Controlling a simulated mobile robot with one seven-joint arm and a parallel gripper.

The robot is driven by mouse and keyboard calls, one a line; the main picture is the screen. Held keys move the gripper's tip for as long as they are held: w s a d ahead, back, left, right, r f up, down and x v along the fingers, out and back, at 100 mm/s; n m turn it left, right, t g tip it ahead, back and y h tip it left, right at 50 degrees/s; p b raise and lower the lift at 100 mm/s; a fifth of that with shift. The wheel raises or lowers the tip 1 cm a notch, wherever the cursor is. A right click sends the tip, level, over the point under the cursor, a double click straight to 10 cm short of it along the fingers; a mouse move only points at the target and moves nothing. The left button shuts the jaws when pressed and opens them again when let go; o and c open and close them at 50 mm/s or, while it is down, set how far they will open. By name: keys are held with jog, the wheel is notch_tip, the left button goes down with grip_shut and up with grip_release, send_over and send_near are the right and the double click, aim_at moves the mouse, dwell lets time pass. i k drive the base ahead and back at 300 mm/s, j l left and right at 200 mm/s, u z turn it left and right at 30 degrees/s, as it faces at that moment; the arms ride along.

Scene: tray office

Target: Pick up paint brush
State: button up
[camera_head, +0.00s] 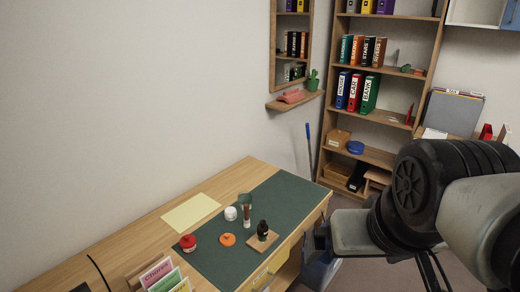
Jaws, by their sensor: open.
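A small slim upright object with a reddish-brown part and a pale part, probably the paint brush (246,215), is on the dark green mat (208,257) on the wooden desk. It is too small to make out its bristles or whether it stands in something. It is just right of a white round item (230,213) and in front of a grey-green cup (244,199). My arm fills the right side of the view, well apart from the desk items. My gripper is not in view.
A dark-knobbed item on a wooden block (262,241), an orange disc (227,239) and a red round item (187,243) are nearby on the desk. A yellow sheet (190,212) lies behind. Upright cards (160,275) stand front left. A bookcase (376,105) stands at the back.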

aim_at(246, 207)
jog(key=u, duration=0.5)
jog(key=i+l+u, duration=0.4)
jog(key=i+l, duration=0.15)
jog(key=l, duration=0.25)
jog(key=i+l+u, duration=0.25)
jog(key=l, duration=0.2)
